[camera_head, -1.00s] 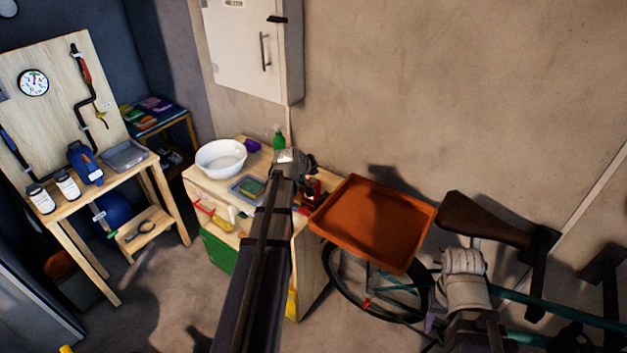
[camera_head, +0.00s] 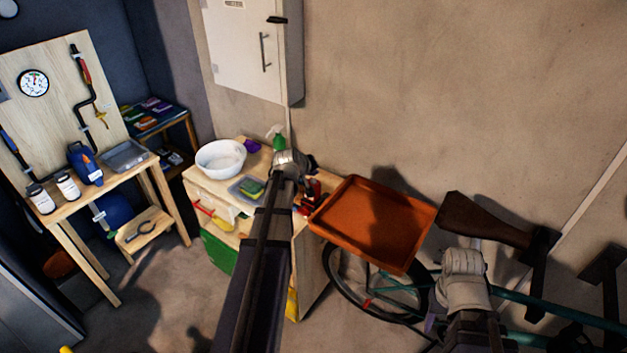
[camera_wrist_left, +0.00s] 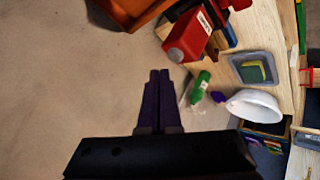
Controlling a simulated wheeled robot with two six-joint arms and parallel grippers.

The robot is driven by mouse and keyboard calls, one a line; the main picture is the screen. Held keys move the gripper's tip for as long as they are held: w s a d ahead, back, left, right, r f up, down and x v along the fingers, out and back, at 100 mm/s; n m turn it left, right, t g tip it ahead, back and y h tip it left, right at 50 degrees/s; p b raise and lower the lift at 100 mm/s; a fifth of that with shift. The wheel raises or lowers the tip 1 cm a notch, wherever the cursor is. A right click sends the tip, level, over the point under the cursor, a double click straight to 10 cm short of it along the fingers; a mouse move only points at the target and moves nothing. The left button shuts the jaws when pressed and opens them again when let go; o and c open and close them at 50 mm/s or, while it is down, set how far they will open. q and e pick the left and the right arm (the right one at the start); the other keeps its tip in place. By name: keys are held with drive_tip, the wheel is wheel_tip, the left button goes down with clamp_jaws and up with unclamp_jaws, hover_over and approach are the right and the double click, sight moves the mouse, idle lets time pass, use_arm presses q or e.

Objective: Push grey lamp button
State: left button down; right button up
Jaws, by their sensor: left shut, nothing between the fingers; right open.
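My left gripper (camera_head: 310,165) reaches over the right side of the wooden workbench (camera_head: 200,188). In the left wrist view its two dark fingers (camera_wrist_left: 158,75) are pressed together with nothing between them.
On the bench are a white bowl (camera_head: 221,158), a green spray bottle (camera_head: 279,141) and a grey tray with a sponge (camera_head: 251,187). An orange tray (camera_head: 365,253) sits right of the bench, above a bicycle wheel (camera_head: 345,292). A white cabinet (camera_head: 240,45) hangs behind.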

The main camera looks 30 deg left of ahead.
sight(313, 184)
use_arm(q)
drive_tip(key=shift+f, duration=0.15)
idle(0.4)
drive_tip(key=shift+f+b, duration=0.3)
drive_tip(key=shift+b, duration=0.15)
drive_tip(key=shift+f+b, duration=0.45)
idle(0.5)
drive_tip(key=shift+r, duration=0.15)
drive_tip(key=shift+r+p, duration=0.8)
drive_tip(key=shift+p, duration=0.1)
wheel_tip(313, 184, up, 6)
drive_tip(key=p, duration=0.6)
